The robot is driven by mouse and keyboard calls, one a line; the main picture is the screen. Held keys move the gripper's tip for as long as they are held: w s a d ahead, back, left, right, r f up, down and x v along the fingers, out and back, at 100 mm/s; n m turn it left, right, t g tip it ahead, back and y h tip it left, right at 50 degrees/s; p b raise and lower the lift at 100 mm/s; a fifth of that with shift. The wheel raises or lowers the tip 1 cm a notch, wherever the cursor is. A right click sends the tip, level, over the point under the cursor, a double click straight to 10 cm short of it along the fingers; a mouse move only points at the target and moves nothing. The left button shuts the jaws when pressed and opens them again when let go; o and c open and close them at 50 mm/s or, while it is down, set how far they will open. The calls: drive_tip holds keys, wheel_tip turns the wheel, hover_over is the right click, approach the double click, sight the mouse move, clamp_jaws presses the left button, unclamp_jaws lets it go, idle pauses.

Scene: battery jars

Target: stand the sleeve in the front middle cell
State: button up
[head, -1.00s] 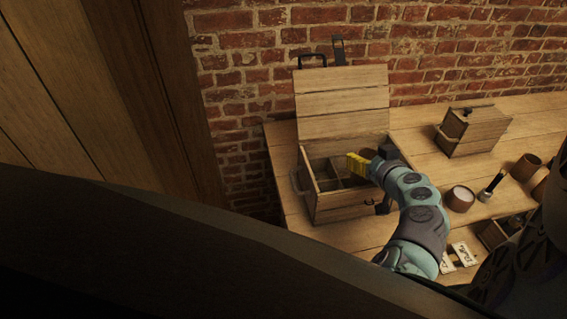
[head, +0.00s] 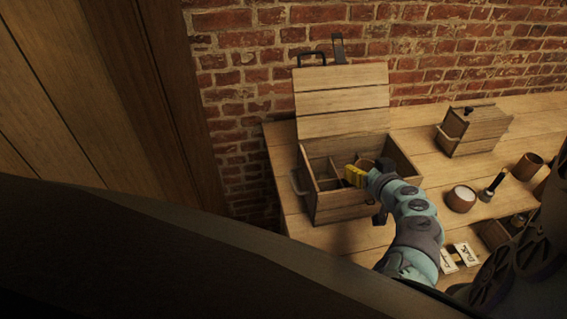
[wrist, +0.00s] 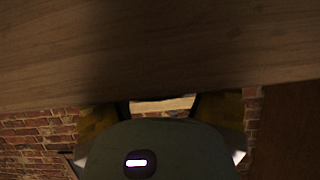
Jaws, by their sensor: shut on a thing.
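The open wooden box (head: 343,209) stands on the bench in the head view, with dividers making several cells inside. My gripper (head: 355,176) has yellow fingers and points down at the box, over its front middle part. The fingertips are at or below the height of the rim. The gripper is shut on the sleeve, but the sleeve itself is mostly hidden by the fingers and the box's front wall. Whether it touches the cell floor cannot be told. In the wrist view the dark yellow fingers (wrist: 161,115) flank a pale wooden strip, and a wooden surface fills the top.
The box's raised lid (head: 342,100) leans up near the brick wall. A smaller closed wooden box (head: 472,132), brown cups (head: 461,199) and a dark upright tool (head: 494,186) stand to the right. White cards (head: 459,257) lie near the front. Bare bench lies between the boxes.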

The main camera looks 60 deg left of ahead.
drive_tip(key=shift+s+a+f+b, duration=0.1)
drive_tip(key=shift+f+b, duration=0.25)
drive_tip(key=shift+b, duration=0.05)
drive_tip(key=o, duration=0.8)
drive_tip(key=shift+c, duration=0.2)
drive_tip(key=shift+r, duration=0.15)
drive_tip(key=shift+r+p, duration=0.55)
drive_tip(key=shift+p, duration=0.4)
drive_tip(key=shift+d+r, duration=0.15)
drive_tip(key=shift+d, duration=0.3)
drive_tip(key=b+v, duration=0.3)
drive_tip(key=v, duration=0.8)
